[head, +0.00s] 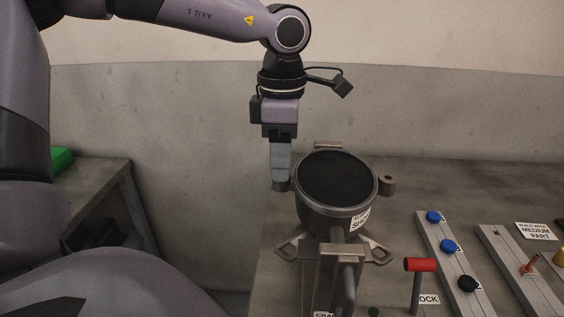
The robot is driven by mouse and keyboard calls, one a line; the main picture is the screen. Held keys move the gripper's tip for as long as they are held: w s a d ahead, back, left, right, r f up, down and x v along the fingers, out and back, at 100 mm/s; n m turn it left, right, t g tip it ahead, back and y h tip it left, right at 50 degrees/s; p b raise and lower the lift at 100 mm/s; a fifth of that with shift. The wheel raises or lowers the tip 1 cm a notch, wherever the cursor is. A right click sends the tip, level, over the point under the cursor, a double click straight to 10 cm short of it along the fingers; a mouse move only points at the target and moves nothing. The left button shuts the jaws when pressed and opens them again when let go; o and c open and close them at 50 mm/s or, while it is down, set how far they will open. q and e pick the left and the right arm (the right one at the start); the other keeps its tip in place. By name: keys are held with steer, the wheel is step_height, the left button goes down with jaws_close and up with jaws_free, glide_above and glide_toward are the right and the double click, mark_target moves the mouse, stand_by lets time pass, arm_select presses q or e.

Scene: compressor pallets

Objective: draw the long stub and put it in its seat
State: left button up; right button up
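My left gripper (281,165) points straight down at the left side of a dark round vessel (338,208). Its fingertips are close to a small grey lug (281,186) on the vessel's left; I cannot tell whether they touch it. The fingers overlap in this view, so their opening and anything between them are hidden. A matching lug with a dark hole (387,184) stands on the vessel's right. A copper-coloured peg (530,265) leans on a grey rail (510,262) at the right. I cannot tell which part is the long stub. My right gripper is not in view.
A red-topped handle (419,265) stands in front of the vessel, beside a label partly reading "OCK". Another rail (434,247) carries two blue knobs and a black one. A label (536,231) reads "BUILD WITH MEDIUM PART". The bench behind the rails is clear. A side table (105,172) stands left.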

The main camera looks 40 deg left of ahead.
arm_select(q)
jaws_close()
steer(key=shift+r, duration=0.15)
steer(key=shift+r+p, duration=2.2)
steer(key=shift+r, duration=0.7)
steer(key=shift+a, duration=0.1)
